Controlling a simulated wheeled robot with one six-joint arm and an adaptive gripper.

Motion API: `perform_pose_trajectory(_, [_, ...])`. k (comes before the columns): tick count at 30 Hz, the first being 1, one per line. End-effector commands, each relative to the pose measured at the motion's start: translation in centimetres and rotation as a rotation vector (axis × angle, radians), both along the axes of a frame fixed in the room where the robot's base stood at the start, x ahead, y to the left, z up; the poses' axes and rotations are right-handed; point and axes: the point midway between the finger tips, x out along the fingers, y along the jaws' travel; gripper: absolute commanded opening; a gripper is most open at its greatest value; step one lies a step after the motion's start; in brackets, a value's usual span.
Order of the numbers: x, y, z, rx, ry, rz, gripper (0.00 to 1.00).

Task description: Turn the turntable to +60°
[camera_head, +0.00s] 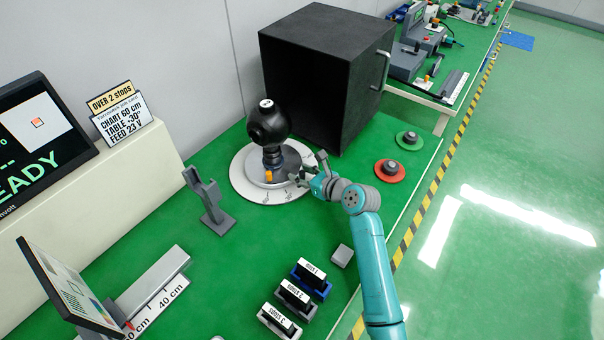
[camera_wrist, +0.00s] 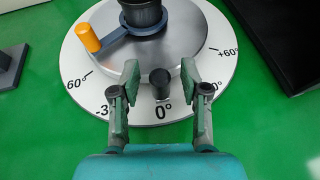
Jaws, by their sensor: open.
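The turntable is a grey metal disc (camera_wrist: 180,45) on a white dial plate (camera_wrist: 225,85), with a black spherical device (camera_head: 268,125) mounted on it. The dial shows marks at 60°, -3…, 0° and +60°; the +60° mark (camera_wrist: 229,51) is at the right in the wrist view. A dark upright knob (camera_wrist: 160,84) stands at the disc's near edge by the 0° mark. An orange handle (camera_wrist: 88,37) sits on a dark lever at upper left. My gripper (camera_wrist: 160,80) is open, with one finger on each side of the dark knob. It also shows in the head view (camera_head: 308,172).
A large black box (camera_head: 315,85) stands behind and right of the turntable. A grey stand (camera_head: 207,200) is to its left. Red (camera_head: 390,171) and green (camera_head: 409,140) discs with knobs lie at the right. Labelled blocks (camera_head: 295,295) sit in front. A sign reads "TABLE -30°" (camera_head: 122,115).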

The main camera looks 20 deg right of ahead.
Motion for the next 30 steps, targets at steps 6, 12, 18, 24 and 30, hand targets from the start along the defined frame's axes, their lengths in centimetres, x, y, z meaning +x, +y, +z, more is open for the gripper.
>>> perform_pose_trajectory(6, [0.17,0.07,-0.1,0.0,0.0,-0.001,0.45])
perform_pose_trajectory(12, [0.15,0.06,-0.1,0.0,0.0,-0.001,0.18])
perform_pose_trajectory(18, [0.14,0.06,-0.1,0.0,0.0,-0.001,0.0])
perform_pose_trajectory(24, [0.17,0.0,-0.11,0.0,0.0,0.001,0.0])
perform_pose_trajectory(30, [0.38,-0.38,-0.13,0.001,0.001,0.019,0.0])
